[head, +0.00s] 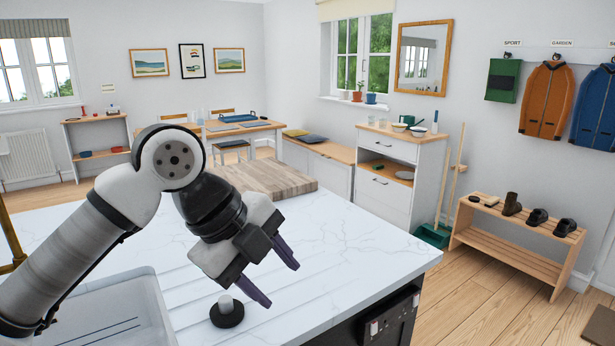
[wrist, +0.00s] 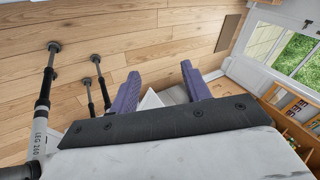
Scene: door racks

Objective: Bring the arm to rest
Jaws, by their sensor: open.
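My gripper (head: 282,285) hangs over the front part of the white marble worktop (head: 350,235), with its two purple fingers apart and pointing down to the right. It is open, and I see nothing between the fingers. My arm reaches in from the lower left, bent at a raised joint. The wrist view also shows the gripper (wrist: 159,73) with its fingers spread and wooden floor beyond them.
A black round piece with a pale knob (head: 227,311) is on the worktop just below the gripper. A sink (head: 150,290) lies at the lower left. A wooden board (head: 262,178) lies farther back. The worktop's right side is clear.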

